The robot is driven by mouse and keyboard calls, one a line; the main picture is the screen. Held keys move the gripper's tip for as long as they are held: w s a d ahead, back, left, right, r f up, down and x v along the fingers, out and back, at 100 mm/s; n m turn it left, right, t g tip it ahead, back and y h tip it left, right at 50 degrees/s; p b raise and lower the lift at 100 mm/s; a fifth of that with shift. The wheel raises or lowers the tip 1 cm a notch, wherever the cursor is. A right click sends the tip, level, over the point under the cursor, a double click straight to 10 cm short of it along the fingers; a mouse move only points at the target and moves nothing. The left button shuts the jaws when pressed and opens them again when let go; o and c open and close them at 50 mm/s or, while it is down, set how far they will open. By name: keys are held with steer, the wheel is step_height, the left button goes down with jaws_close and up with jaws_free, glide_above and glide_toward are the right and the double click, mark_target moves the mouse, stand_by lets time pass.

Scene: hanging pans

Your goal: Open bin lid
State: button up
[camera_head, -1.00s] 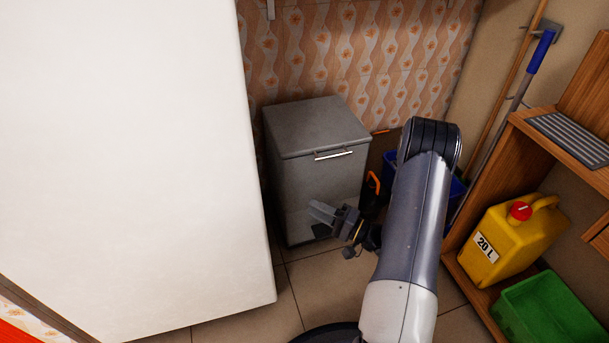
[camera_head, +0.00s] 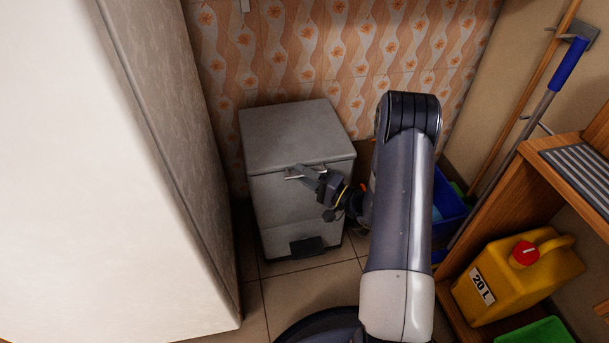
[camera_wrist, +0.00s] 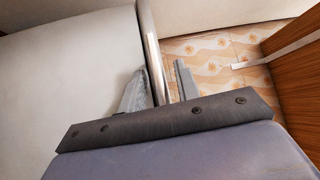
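The grey bin (camera_head: 285,205) stands against the back wall with its lid (camera_head: 293,135) closed. A thin metal handle (camera_head: 292,177) runs along the lid's front edge. My gripper (camera_head: 308,175) is at this handle, in front of the bin, and hides part of it. In the wrist view, my gripper (camera_wrist: 161,70) has its two fingers apart. The handle bar (camera_wrist: 151,50) shows between them, with gaps on both sides. I cannot tell whether either finger touches it. A dark pedal (camera_head: 307,246) sits at the bin's base.
A large white cabinet (camera_head: 80,200) stands close on the left. On the right are a blue bin (camera_head: 447,212), a wooden shelf (camera_head: 515,185) and a yellow canister (camera_head: 515,280). Tiled floor (camera_head: 310,290) is clear in front of the bin.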

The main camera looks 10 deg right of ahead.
jaws_close()
stand_by(0.3)
